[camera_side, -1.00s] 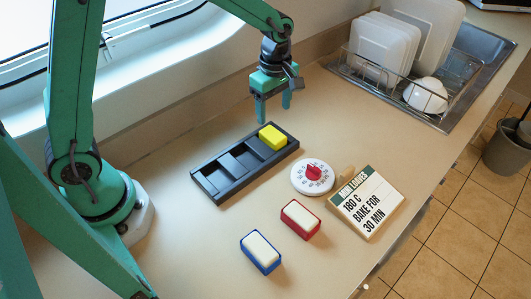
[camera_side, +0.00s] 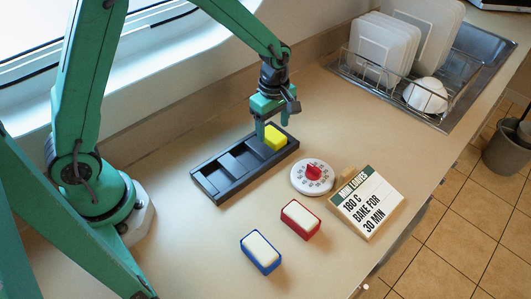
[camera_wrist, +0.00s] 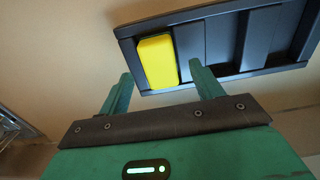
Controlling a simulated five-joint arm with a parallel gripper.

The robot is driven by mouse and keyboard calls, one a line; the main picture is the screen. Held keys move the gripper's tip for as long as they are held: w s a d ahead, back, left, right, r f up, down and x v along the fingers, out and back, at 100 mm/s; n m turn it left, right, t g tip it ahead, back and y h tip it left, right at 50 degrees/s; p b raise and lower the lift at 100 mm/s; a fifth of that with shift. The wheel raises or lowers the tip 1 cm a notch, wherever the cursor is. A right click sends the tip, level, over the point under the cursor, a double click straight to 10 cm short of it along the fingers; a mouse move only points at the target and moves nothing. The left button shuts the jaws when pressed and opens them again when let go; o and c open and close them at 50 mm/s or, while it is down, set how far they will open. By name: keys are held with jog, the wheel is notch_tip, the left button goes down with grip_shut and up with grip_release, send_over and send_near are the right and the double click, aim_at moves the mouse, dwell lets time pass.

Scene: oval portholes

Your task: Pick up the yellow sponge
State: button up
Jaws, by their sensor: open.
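The yellow sponge (camera_side: 275,138) sits in the end compartment of the dark tray (camera_side: 219,187), at the tray's far right end in the side view. It also shows in the wrist view (camera_wrist: 157,61), in the end slot of the tray (camera_wrist: 207,84). My gripper (camera_side: 272,132) is open and low over that end of the tray, partly in front of the sponge in the side view. In the wrist view its two fingertips (camera_wrist: 162,72) are apart, one toward each side of the sponge. I cannot tell whether a finger touches it.
A white dial timer with a red knob (camera_side: 312,176) and a recipe board (camera_side: 366,204) lie right of the tray. A red block (camera_side: 301,219) and a blue block (camera_side: 261,252), both white-topped, stand in front. A dish rack (camera_side: 399,80) is at back right.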

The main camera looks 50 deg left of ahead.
jog(key=shift+f, duration=1)
jog(key=shift+c, duration=0.3)
jog(key=c, duration=1)
